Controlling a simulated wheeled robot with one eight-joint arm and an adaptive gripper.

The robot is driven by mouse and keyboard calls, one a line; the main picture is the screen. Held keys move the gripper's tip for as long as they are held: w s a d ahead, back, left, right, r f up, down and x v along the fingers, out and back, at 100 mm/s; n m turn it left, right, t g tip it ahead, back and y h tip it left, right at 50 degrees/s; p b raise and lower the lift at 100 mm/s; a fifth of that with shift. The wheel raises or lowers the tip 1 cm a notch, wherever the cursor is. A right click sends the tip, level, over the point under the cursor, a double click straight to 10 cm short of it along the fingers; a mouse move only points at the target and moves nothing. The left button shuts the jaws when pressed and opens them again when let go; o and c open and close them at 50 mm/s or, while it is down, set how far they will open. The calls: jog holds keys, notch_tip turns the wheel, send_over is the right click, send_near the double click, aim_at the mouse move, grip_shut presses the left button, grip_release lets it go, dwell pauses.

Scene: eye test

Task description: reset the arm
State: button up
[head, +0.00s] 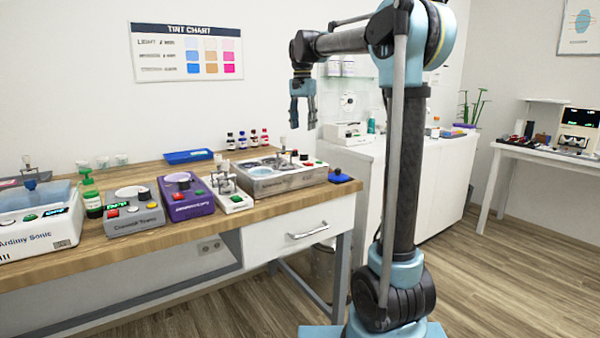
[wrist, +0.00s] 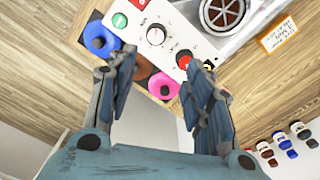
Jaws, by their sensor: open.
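My gripper (head: 303,112) hangs pointing down at the end of my raised arm, above and behind the right end of the wooden bench in the head view. Its fingers are apart with nothing between them. The wrist view shows the two open fingers of my gripper (wrist: 161,65), also empty. My arm stands upright at the centre right of the head view, with its upper link reaching left. The gripper touches nothing that I can see.
The wooden bench (head: 285,196) carries a grey box (head: 133,213), a purple box (head: 186,197), a blue tray (head: 188,156) and small bottles (head: 242,141). A white cabinet (head: 440,180) stands behind my arm. In the wrist view, a white control panel (wrist: 165,30) lies beyond the fingers.

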jog(key=s+d+f+n+t, duration=0.1)
jog(key=s+d+f+n, duration=0.1)
jog(key=s+d+f, duration=0.55)
jog(key=s+d+f+n, duration=0.1)
jog(key=s+d+f, duration=0.35)
jog(key=s, duration=0.65)
jog(key=s+d+f+n, duration=0.1)
jog(key=s+d+f, duration=0.2)
jog(key=s+f, duration=0.6)
jog(key=s+d+f+n+t, duration=0.1)
jog(key=s+d+f+n, duration=0.1)
jog(key=s+f, duration=0.7)
notch_tip(320, 180, down, 3)
jog(key=shift+s+d, duration=0.15)
jog(key=shift+d, duration=0.65)
jog(key=shift+w+f, duration=0.2)
jog(key=shift+w, duration=0.25)
